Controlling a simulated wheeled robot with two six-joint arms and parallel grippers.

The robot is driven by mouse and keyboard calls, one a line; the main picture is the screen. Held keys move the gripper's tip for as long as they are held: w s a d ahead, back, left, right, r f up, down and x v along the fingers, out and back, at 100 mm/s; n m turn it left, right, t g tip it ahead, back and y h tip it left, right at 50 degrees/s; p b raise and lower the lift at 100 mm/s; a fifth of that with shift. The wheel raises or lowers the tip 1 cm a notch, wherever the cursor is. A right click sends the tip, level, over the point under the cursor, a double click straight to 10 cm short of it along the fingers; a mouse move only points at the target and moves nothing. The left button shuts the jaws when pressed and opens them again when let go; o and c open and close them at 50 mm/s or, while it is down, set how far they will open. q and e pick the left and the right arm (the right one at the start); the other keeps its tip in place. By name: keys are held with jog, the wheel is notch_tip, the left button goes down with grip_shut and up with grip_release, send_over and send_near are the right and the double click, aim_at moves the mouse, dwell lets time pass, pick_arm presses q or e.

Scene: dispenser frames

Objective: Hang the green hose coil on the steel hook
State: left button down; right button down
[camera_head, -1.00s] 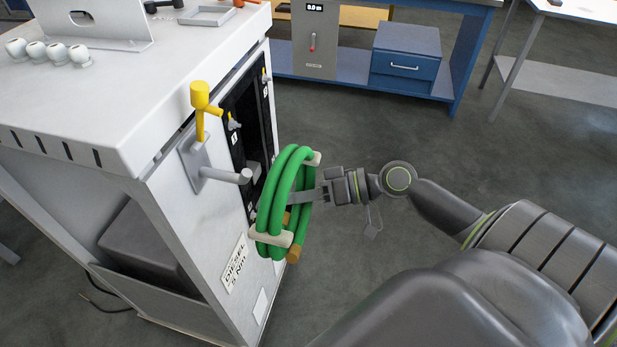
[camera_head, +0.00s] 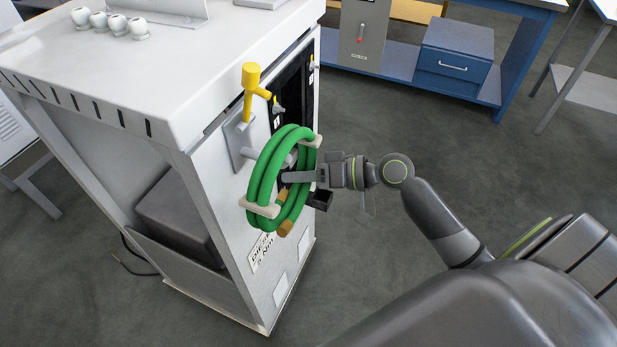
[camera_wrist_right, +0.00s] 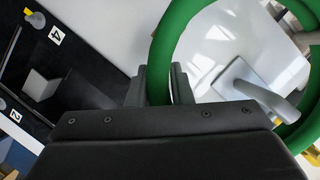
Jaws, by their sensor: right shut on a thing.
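The green hose coil (camera_head: 265,170), bound with pale straps and with brass-coloured ends, stands upright beside the cabinet's side; it also shows in the right wrist view (camera_wrist_right: 170,45). My right gripper (camera_head: 293,177) is shut on the coil's hose on its right-hand side. The steel hook (camera_head: 237,143) is a grey plate with a round peg on the cabinet's side, partly hidden behind the coil in the head view. In the right wrist view the peg (camera_wrist_right: 268,97) shows within the coil's ring; I cannot tell whether its tip passes through. My left gripper is out of view.
The white cabinet (camera_head: 150,75) has a yellow fitting (camera_head: 251,78) above the hook and a dark numbered panel beside it. White knobs (camera_head: 117,25) stand on its top. A blue workbench with a drawer box (camera_head: 455,62) is behind. Open floor lies to the right.

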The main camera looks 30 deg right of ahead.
jog(key=shift+w+a+f+b, duration=0.55)
jog(key=shift+w+a+f, duration=0.1)
jog(key=shift+w, duration=0.2)
jog(key=shift+w+a+f+b, duration=0.55)
jog(key=shift+w+a, duration=0.1)
jog(key=shift+w, duration=0.2)
jog(key=c, duration=1.2)
grip_release()
jog(key=shift+c, duration=0.2)
jog(key=shift+o, duration=0.2)
jog(key=shift+f, duration=0.15)
